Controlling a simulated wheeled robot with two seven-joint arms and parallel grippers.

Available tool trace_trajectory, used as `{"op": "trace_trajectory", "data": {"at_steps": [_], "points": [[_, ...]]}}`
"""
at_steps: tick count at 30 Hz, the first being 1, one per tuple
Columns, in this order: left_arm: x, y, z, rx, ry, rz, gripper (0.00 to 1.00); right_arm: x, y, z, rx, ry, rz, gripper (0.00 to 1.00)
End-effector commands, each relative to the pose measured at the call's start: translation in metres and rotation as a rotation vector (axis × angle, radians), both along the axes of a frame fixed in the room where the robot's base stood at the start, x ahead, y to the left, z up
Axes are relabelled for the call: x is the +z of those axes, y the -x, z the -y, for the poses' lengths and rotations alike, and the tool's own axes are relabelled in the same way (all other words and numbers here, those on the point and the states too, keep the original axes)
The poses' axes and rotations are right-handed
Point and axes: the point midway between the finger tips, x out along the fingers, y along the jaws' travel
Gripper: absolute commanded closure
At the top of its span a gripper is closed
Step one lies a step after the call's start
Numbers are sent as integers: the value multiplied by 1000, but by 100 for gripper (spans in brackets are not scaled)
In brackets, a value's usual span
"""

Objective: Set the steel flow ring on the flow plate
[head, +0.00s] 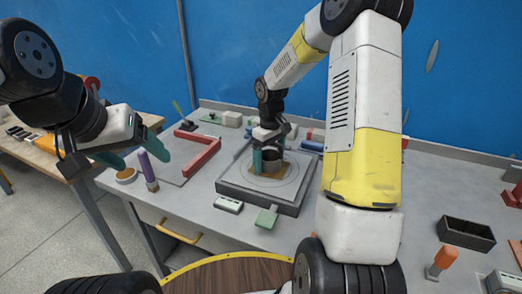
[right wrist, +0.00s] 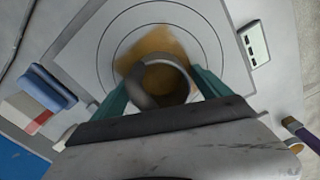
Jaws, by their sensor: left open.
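The steel flow ring (head: 272,155) is a short grey open cylinder over the middle of the flow plate (head: 234,183), a grey square slab with circles marked on it. An ochre patch lies at the plate's centre. My right gripper (head: 268,158) is shut on the ring, with a teal finger on each side. In the right wrist view the ring (right wrist: 146,96) sits between the fingers, over the ochre patch and slightly off its middle. I cannot tell whether its underside touches the plate. My left gripper (head: 137,156) is open and empty, left of the plate.
A red angled bar (head: 203,158) and a purple-handled tool (head: 147,168) are left of the plate. A small gauge box (head: 229,204) and a green-grey block (head: 267,217) lie in front. A dark tray (head: 466,233) and an orange-handled tool (head: 443,259) are right. My right arm hides part of the table.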

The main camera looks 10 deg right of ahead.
Motion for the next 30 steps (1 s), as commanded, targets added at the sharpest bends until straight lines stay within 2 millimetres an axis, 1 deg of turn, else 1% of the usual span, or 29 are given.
{"op": "trace_trajectory", "data": {"at_steps": [5, 8, 11, 21, 24, 30], "points": [[0, 0, 0, 0, 0, 0, 26, 1, 0, 0, 0, 0, 0, 13], [0, 0, 0, 0, 0, 0, 26, 6, 0, 0, 0, 0, 1, 13], [0, 0, 0, 0, 0, 0, 26, 20, -1, 0, -1, -1, 4, 13], [0, 0, 0, 0, 0, 0, 26, 92, -1, 0, 0, 1, 4, 13], [0, 0, 0, 0, 0, 0, 26, 107, -1, 0, 0, 0, 4, 13], [0, 0, 0, 0, 0, 0, 26, 126, 2, -1, -4, 1, 8, 13]]}}
